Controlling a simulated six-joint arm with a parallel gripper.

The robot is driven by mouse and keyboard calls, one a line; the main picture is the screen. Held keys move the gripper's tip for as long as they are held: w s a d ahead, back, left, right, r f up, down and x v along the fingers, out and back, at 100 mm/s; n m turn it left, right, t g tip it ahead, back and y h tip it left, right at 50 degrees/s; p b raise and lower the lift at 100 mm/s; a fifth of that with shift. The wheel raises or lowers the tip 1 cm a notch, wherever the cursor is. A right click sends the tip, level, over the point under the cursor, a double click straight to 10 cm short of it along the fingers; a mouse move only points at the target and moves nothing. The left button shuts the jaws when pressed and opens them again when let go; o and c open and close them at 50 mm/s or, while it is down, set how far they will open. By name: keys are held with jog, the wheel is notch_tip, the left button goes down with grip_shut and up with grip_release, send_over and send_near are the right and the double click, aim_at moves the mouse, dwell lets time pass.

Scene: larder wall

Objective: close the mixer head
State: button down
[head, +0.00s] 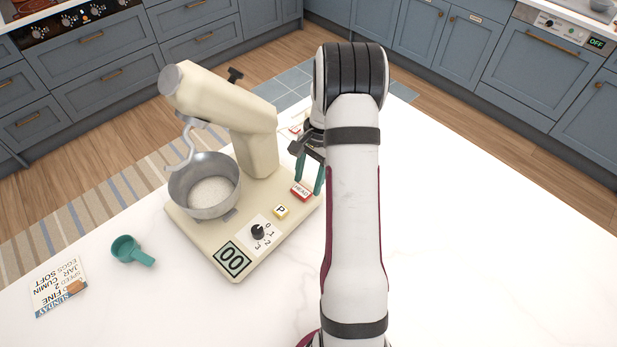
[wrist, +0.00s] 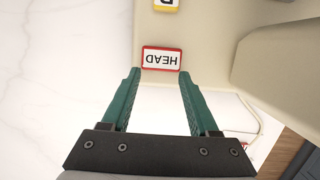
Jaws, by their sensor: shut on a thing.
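The cream stand mixer stands on the white counter, with its mixer head (head: 213,98) tilted up and back. The dough hook (head: 184,150) hangs from the raised head above the metal bowl (head: 199,211), which holds something pale. A red-edged label piece marked HEAD (head: 301,192) sits on the mixer base; it also shows in the wrist view (wrist: 161,58). My gripper (head: 309,191) points down at this piece. Its teal fingertips (wrist: 159,71) stand apart, one at each side of the HEAD piece, shut on it. The exact contact is hard to see.
A teal measuring cup (head: 128,249) and a note card (head: 60,287) lie at the left. The counter right of my arm is clear.

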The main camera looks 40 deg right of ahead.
jog(key=shift+d, duration=0.3)
jog(key=c, duration=0.5)
grip_release()
jog(key=shift+c, duration=0.2)
jog(key=o, duration=0.4)
jog(key=shift+a, duration=0.15)
jog(key=v, duration=1.5)
jog(key=shift+r, duration=0.4)
